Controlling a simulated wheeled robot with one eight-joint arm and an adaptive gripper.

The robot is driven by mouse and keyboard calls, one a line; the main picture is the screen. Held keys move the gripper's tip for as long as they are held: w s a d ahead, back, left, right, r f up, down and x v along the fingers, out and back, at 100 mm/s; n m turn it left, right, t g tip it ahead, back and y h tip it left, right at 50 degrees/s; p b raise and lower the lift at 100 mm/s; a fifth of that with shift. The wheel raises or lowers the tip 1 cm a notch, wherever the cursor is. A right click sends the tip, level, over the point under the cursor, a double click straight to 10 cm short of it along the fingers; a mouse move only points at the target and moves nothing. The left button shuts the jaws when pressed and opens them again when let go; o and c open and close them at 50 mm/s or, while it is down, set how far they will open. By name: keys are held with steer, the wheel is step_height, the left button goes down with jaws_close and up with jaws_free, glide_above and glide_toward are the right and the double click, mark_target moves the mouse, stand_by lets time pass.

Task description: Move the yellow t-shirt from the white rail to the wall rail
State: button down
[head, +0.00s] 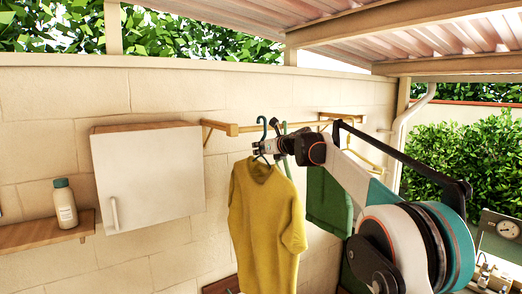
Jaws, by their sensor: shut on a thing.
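The yellow t-shirt (265,222) hangs upright from a hanger whose teal hook (262,122) rises above its collar. My gripper (262,150) is shut on the hanger just above the collar; its fingers are small and partly hidden. The wall rail (240,129) is a wooden bar on brackets on the block wall. The hook is in front of the rail's left part in the picture; I cannot tell whether it rests on the rail or is apart from it. The white rail is not in view.
A green garment (328,200) hangs right of the t-shirt, partly behind my arm. A second green hook (285,130) is close to the gripper. A white cabinet (148,178) is on the wall at left, with a bottle (65,205) on a wooden shelf (40,235) beyond it.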

mark_target(255, 158)
steer(key=shift+r+x, duration=0.25)
steer(key=shift+x, duration=0.7)
steer(key=shift+r+x, duration=0.2)
steer(key=shift+x, duration=0.75)
steer(key=shift+a, duration=0.1)
steer(key=shift+f, duration=0.25)
steer(key=shift+w+f+b, duration=0.1)
steer(key=shift+f+b, duration=0.8)
steer(key=shift+f, duration=0.2)
